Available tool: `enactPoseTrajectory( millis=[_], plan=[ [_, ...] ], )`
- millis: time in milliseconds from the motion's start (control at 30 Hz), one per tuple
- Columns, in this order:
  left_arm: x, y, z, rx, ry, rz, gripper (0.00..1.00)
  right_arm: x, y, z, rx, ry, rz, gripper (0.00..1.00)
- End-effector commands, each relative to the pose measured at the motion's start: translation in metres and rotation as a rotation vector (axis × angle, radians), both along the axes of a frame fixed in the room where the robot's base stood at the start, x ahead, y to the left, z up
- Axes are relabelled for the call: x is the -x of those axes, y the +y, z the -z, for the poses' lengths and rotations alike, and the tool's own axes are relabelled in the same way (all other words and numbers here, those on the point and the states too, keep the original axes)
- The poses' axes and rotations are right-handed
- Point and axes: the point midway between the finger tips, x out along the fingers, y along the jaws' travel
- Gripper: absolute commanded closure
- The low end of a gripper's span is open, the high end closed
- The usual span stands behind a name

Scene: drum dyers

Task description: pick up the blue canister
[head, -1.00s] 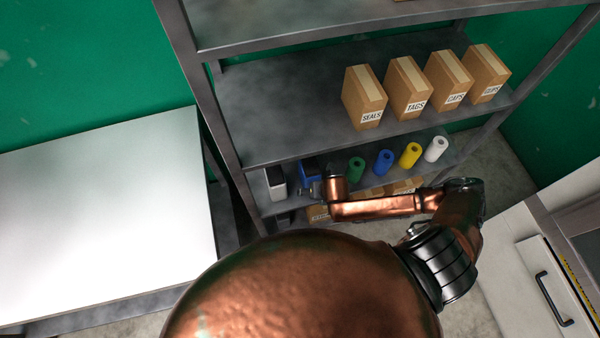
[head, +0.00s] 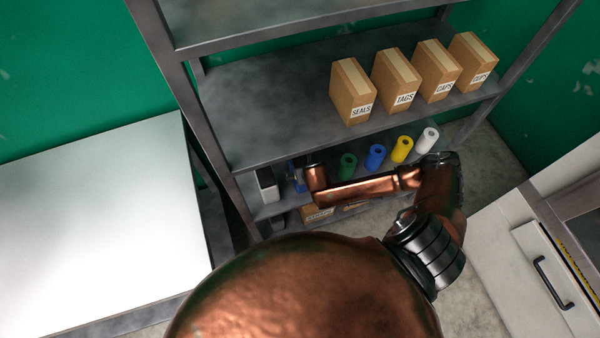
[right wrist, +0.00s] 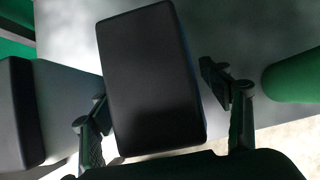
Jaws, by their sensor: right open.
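The blue canister (head: 298,183) stands on the lower shelf, mostly hidden behind my right wrist in the head view. The right wrist view shows its black rectangular lid (right wrist: 150,80) from above, with a thin blue edge along its right side. My right gripper (right wrist: 157,92) is open, with one finger on each side of the lid. A small gap shows at the right finger; the left finger is close to the lid, and I cannot tell if it touches. My left gripper is not in view.
A white canister with a dark lid (head: 267,185) stands just left. A green roll (head: 348,166) stands right, then blue (head: 376,157), yellow (head: 402,149) and white (head: 427,140) rolls. The upper shelf (head: 260,130) with labelled boxes overhangs. A white table (head: 90,240) is left.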

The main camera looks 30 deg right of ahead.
Motion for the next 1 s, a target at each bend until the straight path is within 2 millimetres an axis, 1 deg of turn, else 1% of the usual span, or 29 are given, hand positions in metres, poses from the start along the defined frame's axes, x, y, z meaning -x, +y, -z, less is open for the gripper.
enactPoseTrajectory(
  millis=[167,1000],
  plan=[
    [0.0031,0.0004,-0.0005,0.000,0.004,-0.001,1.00,-0.0003,0.0001,-0.0007,0.000,0.000,0.000,0.29],
    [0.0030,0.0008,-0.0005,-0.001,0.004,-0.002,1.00,0.0002,0.0001,-0.0005,-0.001,0.000,0.001,0.86]
  ],
)
